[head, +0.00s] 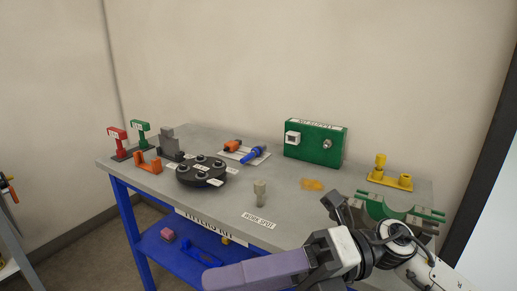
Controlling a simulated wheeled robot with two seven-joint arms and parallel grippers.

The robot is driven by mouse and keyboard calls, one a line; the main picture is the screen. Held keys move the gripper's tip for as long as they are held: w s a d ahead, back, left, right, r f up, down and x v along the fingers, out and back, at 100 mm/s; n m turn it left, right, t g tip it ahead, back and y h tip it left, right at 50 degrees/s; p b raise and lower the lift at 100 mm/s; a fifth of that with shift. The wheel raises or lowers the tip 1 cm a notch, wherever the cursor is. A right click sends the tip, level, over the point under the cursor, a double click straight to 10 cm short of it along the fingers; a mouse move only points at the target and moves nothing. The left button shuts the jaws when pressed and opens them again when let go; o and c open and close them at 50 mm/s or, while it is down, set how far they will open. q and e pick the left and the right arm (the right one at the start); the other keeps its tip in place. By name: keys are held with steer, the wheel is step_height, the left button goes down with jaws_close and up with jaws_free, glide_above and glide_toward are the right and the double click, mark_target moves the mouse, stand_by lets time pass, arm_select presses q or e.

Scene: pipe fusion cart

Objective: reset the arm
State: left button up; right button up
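Dark parts stick out around the wrist. I cannot make out both fingertips, whether they are apart, or anything between them. The arm hides the table's front right part. I see no right gripper.
The grey table (290,200) holds a black round carousel (201,176), a green box (315,143), a yellow stand (390,172), a beige block (260,192), a yellow piece (312,184) and a blue tool (253,154). Red (118,143) and green (141,133) stands are at left. A blue shelf (190,262) is below.

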steer(key=w+d+f+m+t+y, duration=0.1)
steer(key=w+m+t+y, duration=0.1)
steer(key=w+m+t, duration=0.4)
steer(key=w+d+m+t+y, duration=0.1)
steer(key=w+m+t+y, duration=0.1)
steer(key=m+t, duration=0.65)
steer(key=w+d+f+m+t+h, duration=0.2)
steer(key=d+f+m+t+h, duration=0.2)
steer(key=f+m+h, duration=0.35)
steer(key=w+d+f+m+t+h, duration=0.2)
steer(key=d+f+m+t+h, duration=0.2)
steer(key=f+m, duration=0.5)
steer(key=s+d+f+m+g+h, duration=0.2)
steer(key=s+d+f+m+g, duration=0.1)
steer(key=s+f, duration=0.3)
steer(key=s+d+f+m+g+h, duration=0.3)
steer(key=s+f, duration=0.3)
steer(key=f, duration=0.5)
steer(key=s+d+f+m+g+h, duration=0.2)
steer(key=s+f+m, duration=0.3)
steer(key=f, duration=0.4)
steer(key=shift+s+d+g, duration=0.45)
steer(key=shift+s+d, duration=0.25)
steer(key=shift+s, duration=0.15)
